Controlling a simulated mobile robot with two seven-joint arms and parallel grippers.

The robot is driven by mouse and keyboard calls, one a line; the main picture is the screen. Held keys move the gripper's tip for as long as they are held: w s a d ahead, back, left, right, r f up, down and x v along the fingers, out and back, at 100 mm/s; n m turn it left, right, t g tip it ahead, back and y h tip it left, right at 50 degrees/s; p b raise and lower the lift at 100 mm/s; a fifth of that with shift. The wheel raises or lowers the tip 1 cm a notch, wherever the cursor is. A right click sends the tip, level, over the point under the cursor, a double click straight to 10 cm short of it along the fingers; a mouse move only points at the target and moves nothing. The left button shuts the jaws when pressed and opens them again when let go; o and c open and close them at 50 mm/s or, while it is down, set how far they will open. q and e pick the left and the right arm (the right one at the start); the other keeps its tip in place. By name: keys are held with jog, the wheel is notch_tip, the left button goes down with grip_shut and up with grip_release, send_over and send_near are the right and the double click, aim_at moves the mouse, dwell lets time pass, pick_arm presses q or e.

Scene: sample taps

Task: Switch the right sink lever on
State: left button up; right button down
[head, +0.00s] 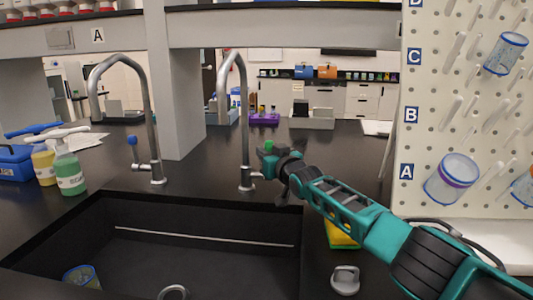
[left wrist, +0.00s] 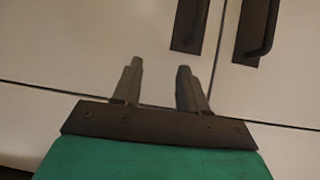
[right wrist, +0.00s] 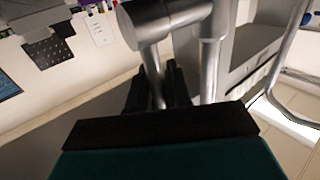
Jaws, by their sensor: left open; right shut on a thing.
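The right sink tap (head: 240,110) is a tall silver gooseneck behind the right part of the black sink. Its lever has a green tip (head: 268,146) on the tap's right side. My right gripper (head: 273,162) is at this lever, coming from the right. In the right wrist view its dark fingers (right wrist: 160,92) are shut on the silver lever stem, beside the tap's metal body (right wrist: 212,55). The fingers hide part of the lever. My left gripper (left wrist: 156,85) is open and empty, in front of pale cabinet doors.
The left tap (head: 148,115) has a blue-tipped lever (head: 132,140). The sink (head: 190,215) lies in front of both taps. Soap bottles (head: 68,165) stand at left; a pegboard (head: 420,140) stands at right. A yellow-green sponge (head: 342,235) lies under my right arm.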

jog(key=shift+r, duration=0.25)
jog(key=shift+s+a+n+t+y+p, duration=0.1)
jog(key=shift+s+n+t+y+p, duration=0.2)
jog(key=shift+t, duration=0.1)
jog(key=shift+r, duration=0.1)
jog(key=c, duration=1.1)
grip_release()
jog(key=shift+s, duration=0.1)
